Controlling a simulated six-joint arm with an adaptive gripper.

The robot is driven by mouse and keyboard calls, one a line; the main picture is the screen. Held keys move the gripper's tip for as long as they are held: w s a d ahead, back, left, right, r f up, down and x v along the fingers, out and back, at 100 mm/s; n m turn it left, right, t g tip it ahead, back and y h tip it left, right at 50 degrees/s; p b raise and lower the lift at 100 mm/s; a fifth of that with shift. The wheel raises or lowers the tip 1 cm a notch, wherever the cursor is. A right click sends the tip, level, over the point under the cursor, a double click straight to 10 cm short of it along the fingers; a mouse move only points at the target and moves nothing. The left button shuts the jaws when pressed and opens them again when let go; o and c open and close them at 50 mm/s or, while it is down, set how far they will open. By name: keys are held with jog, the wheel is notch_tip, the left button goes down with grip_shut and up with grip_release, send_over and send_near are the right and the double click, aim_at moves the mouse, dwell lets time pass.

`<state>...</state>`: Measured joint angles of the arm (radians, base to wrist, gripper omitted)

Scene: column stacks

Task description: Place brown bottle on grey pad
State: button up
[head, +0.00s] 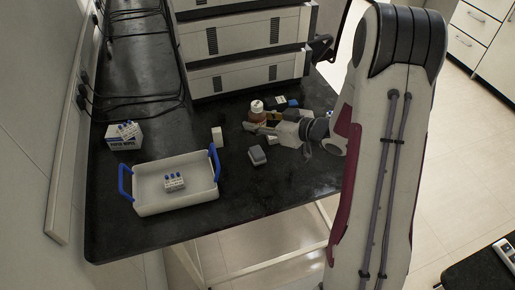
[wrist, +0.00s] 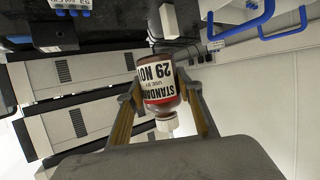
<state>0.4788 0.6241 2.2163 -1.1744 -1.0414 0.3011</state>
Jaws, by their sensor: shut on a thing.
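The brown bottle (head: 257,115) has a white cap and a white label with red and black print. In the wrist view the bottle (wrist: 157,88) sits between the two fingers, its label upside down in the picture. My gripper (head: 267,129) is shut on it from the right side in the head view; the fingers also show in the wrist view (wrist: 166,100). The bottle looks upright in the head view. I cannot tell whether its base touches the bench. A small grey block-like piece (head: 257,155), perhaps the grey pad, lies below the gripper in the head view.
A white tray (head: 150,204) with blue handles holds a small vial rack (head: 174,181). A white block (head: 217,137) stands left of the bottle. A blue piece (head: 293,102) lies behind my gripper. Stacked instruments (head: 247,75) bound the back. A labelled box (head: 124,135) stands at left.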

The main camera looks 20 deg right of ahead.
jog(key=shift+f, duration=2.85)
jog(key=shift+f, duration=0.1)
jog(key=shift+f, duration=1.95)
jog(key=shift+f, duration=0.1)
jog(key=o, duration=1.2)
jog(key=shift+o, duration=0.2)
jog(key=v, duration=1.2)
